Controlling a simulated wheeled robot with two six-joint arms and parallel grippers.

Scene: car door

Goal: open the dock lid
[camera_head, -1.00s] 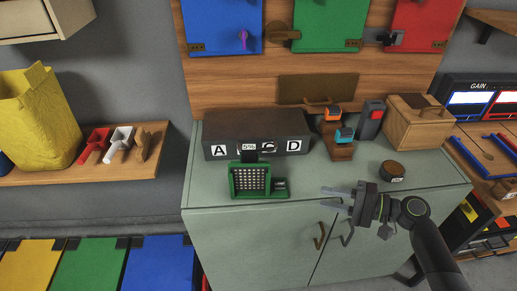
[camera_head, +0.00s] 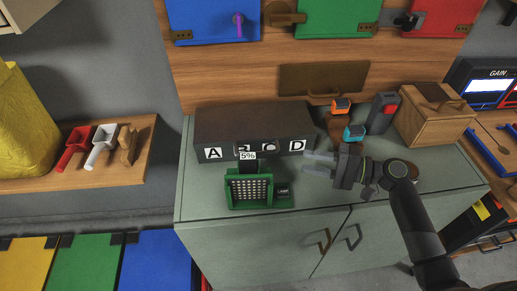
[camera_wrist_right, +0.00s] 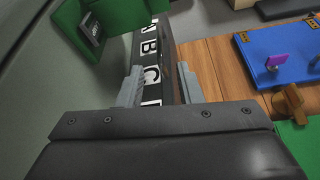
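A dark box (camera_head: 254,126) with a flat brown-black top and letter labels on its front, A and D readable, stands on the grey-green cabinet; I take it to be the dock, and its lid looks closed. My right gripper (camera_head: 318,165) is open and empty, its fingers pointing left near the box's front right corner. In the right wrist view its two fingers (camera_wrist_right: 160,86) stand apart with the lettered front of the box (camera_wrist_right: 152,55) beyond them. I cannot tell the exact gap. My left gripper is not in view.
A green grid device (camera_head: 250,188) with a 5% tag stands in front of the box. Orange and blue-topped items (camera_head: 355,132), a grey and red device (camera_head: 381,113) and a wooden box (camera_head: 435,115) stand to the right. The cabinet's front left top is clear.

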